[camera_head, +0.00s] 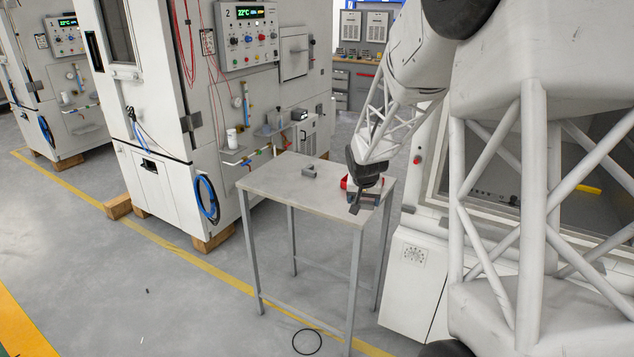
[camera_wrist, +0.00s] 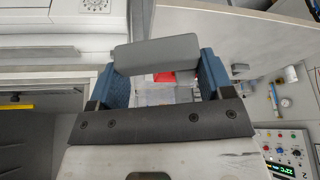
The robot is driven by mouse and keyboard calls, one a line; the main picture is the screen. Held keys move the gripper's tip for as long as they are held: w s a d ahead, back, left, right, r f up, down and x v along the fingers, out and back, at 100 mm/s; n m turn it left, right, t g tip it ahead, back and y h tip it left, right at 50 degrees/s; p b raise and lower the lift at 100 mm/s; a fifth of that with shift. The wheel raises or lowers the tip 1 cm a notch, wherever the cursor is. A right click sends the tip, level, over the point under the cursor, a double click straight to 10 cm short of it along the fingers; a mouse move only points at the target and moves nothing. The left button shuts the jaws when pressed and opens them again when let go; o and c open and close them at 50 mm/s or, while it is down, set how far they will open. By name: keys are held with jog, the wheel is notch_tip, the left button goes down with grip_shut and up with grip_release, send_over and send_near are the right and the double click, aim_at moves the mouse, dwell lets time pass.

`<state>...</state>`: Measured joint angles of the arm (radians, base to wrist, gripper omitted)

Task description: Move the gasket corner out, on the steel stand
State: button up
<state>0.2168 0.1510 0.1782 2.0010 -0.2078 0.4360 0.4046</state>
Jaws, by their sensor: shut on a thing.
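My gripper (camera_head: 366,196) is over the right part of the steel stand (camera_head: 275,183), close above its front right edge. In the head view the dark gasket corner (camera_head: 356,203) hangs at the fingertips. I cannot tell whether it touches the stand top.
A small grey bracket-like piece (camera_head: 309,171) lies on the stand. A red item (camera_head: 345,182) is beside my gripper, partly hidden. White test cabinets (camera_head: 165,110) stand behind and to the left. The stand's left and front top is clear. A black ring (camera_head: 307,341) lies on the floor.

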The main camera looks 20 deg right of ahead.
jog(key=w+a+f, duration=0.4)
jog(key=a+f, duration=0.2)
jog(key=shift+n, duration=0.4)
jog(key=shift+w+d, duration=0.1)
send_over(332, 201)
jog(key=s, duration=0.1)
jog(key=shift+s+a+f, duration=0.15)
jog(key=shift+a+f, duration=0.1)
jog(key=shift+f, duration=0.45)
jog(key=shift+f, duration=0.1)
jog(key=shift+f, duration=1.65)
jog(key=shift+f, duration=0.1)
